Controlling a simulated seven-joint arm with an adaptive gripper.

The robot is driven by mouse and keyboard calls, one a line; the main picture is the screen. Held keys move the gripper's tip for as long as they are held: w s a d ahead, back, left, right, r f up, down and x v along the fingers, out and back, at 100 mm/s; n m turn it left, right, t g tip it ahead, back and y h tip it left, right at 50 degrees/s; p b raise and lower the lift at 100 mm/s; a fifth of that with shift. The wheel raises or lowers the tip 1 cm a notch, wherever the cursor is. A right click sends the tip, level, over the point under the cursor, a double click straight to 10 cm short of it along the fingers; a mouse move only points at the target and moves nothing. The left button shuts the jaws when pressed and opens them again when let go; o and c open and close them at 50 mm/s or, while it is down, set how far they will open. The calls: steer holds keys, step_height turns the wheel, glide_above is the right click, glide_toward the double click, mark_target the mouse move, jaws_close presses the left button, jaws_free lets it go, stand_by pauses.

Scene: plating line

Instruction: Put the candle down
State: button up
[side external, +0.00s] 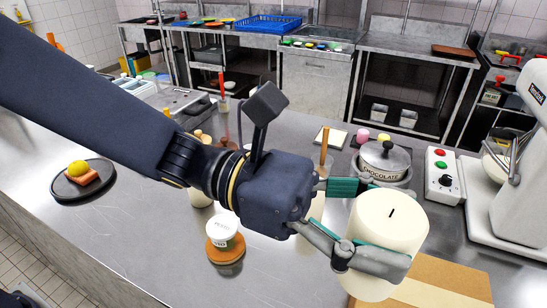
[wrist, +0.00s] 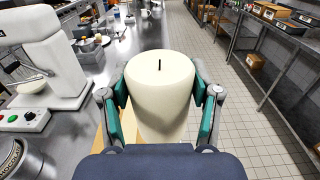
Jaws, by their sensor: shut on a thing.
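The candle (side external: 389,226) is a thick, cream-white cylinder with a short black wick on top. My gripper (side external: 365,225) is shut on it, with a finger on each side. In the wrist view the candle (wrist: 159,92) stands upright between the two green-padded fingers (wrist: 160,108). In the side external view it is in front of a brown board on the counter. Its lower end is partly covered by a finger, and I cannot tell whether it touches anything below.
The brown board (side external: 445,279) lies on the steel counter (side external: 180,255). A chocolate pot (side external: 385,160), a control box (side external: 441,175) and a white mixer (side external: 500,205) stand behind and right. A dark plate with food (side external: 68,192) is at left. A small tub on a wooden coaster (side external: 224,252) sits nearer.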

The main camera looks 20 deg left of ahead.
steer(key=shift+w+d+f, duration=1.45)
steer(key=shift+d+f, duration=0.35)
steer(key=shift+f, duration=0.4)
steer(key=shift+w+d+f, duration=1.45)
steer(key=shift+d+f, duration=0.35)
steer(key=shift+f, duration=0.35)
steer(key=shift+w+d+f, duration=1.45)
steer(key=shift+d+f, duration=0.35)
steer(key=shift+f, duration=0.4)
steer(key=shift+f, duration=0.15)
steer(key=o, duration=1.4)
steer(key=shift+c, duration=0.2)
